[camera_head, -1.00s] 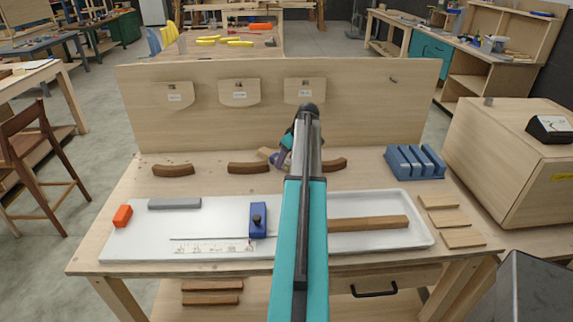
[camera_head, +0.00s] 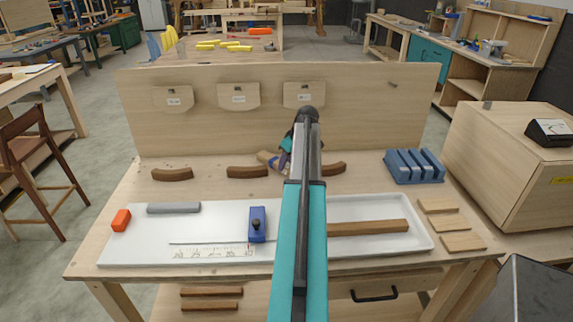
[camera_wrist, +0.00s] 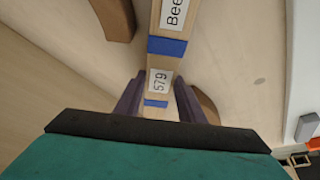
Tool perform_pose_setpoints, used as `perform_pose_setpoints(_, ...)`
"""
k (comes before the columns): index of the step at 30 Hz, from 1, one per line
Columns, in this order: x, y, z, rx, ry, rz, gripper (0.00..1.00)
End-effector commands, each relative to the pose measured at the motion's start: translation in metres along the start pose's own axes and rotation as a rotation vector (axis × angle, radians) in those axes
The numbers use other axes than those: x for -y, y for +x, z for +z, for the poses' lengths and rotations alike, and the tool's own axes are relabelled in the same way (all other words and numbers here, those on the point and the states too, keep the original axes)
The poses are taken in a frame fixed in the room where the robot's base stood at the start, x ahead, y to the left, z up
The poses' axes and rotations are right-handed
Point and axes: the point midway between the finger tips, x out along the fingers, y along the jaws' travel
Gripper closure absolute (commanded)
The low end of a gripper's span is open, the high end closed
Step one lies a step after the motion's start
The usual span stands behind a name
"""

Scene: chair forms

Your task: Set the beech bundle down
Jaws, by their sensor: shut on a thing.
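The beech bundle (camera_wrist: 167,65) is a pale wood strip with blue bands and white labels reading "Bee…" and "579" in the wrist view. My gripper (camera_wrist: 158,103) is shut on it, a dark finger on each side near the "579" label. The bundle's far end runs out of the top of that view. In the head view, a short pale end of the bundle (camera_head: 265,157) shows left of my gripper (camera_head: 284,158), over the rear of the bench. My arm hides the rest. I cannot tell whether the bundle touches the bench.
Curved brown pieces (camera_head: 247,171) lie along the bench's rear, with one (camera_wrist: 115,15) near the bundle. Behind stands an upright panel (camera_head: 370,110) with three labelled holders (camera_head: 239,96). A blue slotted block (camera_head: 414,166) and a white tray (camera_head: 425,238) lie right; a white board (camera_head: 135,235) lies left.

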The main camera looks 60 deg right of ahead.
Motion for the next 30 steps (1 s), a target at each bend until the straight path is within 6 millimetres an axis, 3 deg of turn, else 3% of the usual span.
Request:
perform_pose_setpoints(21, 0.001, -0.063, -0.025, -0.002, 0.000, 0.002, 1.00)
perform_pose_setpoints(30, 0.022, -0.070, -0.005, -0.001, 0.001, 0.001, 1.00)
